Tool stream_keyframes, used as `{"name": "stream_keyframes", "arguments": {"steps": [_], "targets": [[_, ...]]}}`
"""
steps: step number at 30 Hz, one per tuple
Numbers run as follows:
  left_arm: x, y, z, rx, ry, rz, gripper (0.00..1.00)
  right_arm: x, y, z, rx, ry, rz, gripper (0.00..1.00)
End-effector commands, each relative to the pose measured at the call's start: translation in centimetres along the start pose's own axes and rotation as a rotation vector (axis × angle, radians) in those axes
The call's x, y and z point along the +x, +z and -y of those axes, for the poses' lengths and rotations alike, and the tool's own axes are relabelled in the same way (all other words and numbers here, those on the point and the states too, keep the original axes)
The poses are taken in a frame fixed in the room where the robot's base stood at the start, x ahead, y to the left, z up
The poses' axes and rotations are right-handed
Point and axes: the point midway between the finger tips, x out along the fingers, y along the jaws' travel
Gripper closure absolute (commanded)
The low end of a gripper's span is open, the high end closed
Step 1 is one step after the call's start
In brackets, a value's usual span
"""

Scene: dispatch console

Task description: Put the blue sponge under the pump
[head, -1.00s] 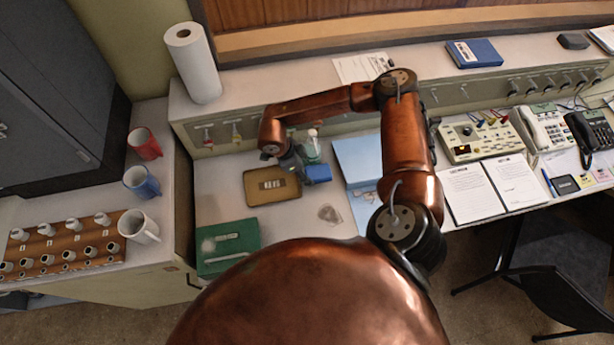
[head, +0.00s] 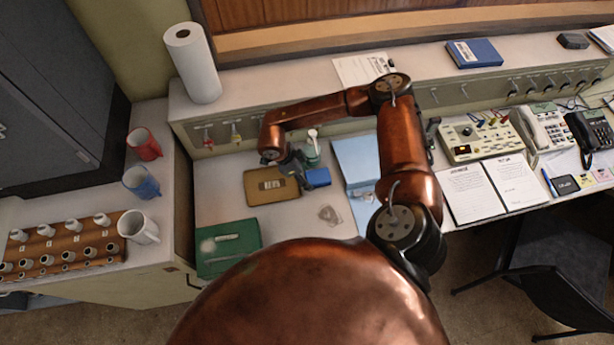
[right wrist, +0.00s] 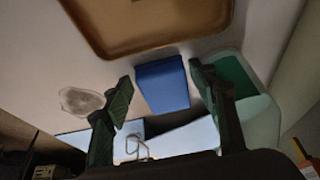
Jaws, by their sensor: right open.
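The blue sponge (head: 318,177) lies on the desk just right of the brown tray. It also shows in the right wrist view (right wrist: 162,86), in the gap between the fingers and seemingly just beyond their tips. The green pump bottle (head: 312,150) with a white pump head stands behind the sponge. In the right wrist view the bottle (right wrist: 246,98) is beside the right-hand finger. My right gripper (right wrist: 162,88) is open and empty. In the head view the right gripper (head: 302,172) is low at the left of the sponge; contact cannot be told. My left gripper is not in view.
The brown tray (head: 252,191) lies left of the sponge. A clear flat object (head: 329,215) lies in front, and a light blue folder (head: 356,160) to the right. A green mat (head: 225,260) is at the front left. The desk between mat and folder is mostly clear.

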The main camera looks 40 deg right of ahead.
Motion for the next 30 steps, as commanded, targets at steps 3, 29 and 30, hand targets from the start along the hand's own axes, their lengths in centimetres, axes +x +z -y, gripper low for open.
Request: {"name": "stream_keyframes", "arguments": {"steps": [3, 29, 30], "targets": [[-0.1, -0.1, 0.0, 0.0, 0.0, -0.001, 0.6, -2.1, 0.1, 0.1, 0.0, -0.003, 0.004, 0.47], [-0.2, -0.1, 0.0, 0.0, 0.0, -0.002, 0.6, -11.3, 0.0, 0.0, -0.001, -0.001, 0.001, 0.47], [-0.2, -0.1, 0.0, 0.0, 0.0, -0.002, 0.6, -11.3, 0.0, 0.0, 0.0, -0.001, 0.001, 0.47]]}}
